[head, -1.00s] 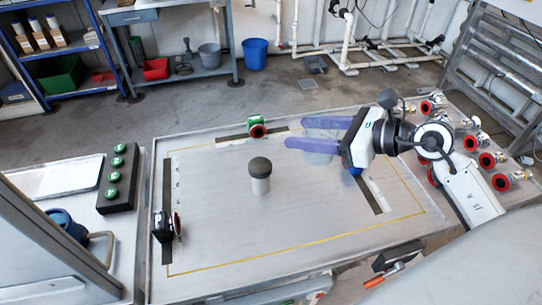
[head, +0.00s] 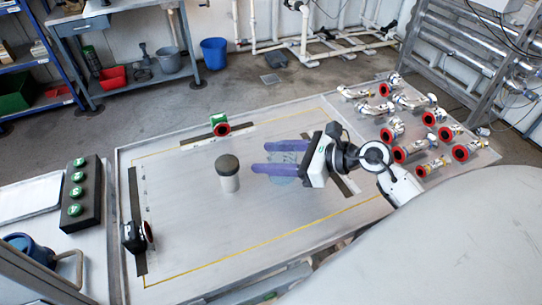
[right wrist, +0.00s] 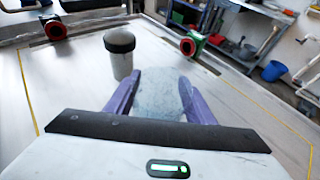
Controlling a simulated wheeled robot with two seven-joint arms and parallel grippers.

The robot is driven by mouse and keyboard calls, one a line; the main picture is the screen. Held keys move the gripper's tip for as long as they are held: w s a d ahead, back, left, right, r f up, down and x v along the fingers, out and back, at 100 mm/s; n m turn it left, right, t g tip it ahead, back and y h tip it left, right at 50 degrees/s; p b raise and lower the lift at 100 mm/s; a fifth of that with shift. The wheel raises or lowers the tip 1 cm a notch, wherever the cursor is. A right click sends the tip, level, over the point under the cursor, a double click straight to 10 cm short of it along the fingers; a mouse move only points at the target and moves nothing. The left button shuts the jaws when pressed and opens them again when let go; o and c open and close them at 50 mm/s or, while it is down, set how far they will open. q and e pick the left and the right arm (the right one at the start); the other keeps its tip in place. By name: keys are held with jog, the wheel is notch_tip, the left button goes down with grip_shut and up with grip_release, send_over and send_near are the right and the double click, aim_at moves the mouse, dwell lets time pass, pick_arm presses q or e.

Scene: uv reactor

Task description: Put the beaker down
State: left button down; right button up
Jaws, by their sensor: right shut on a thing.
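The beaker (head: 284,158) is a clear glass vessel between the purple fingers of my right gripper (head: 268,159). It also shows in the right wrist view (right wrist: 158,92), where a finger lies along each side of it. My right gripper is shut on the beaker. The beaker looks upright and low over the table or on it; I cannot tell whether its base touches. A grey cylinder with a dark cap (head: 229,173) stands upright on the table, left of the fingertips and apart from them. My left gripper is not in view.
The metal table (head: 270,215) has a yellow line near its edge. A green-and-red fitting (head: 220,124) sits at the back edge and a black-and-red one (head: 136,235) at the left. Several red-flanged pipe fittings (head: 410,150) lie at the right. The front middle is clear.

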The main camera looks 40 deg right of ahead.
jog(key=shift+f, duration=0.15)
jog(key=o, duration=1.1)
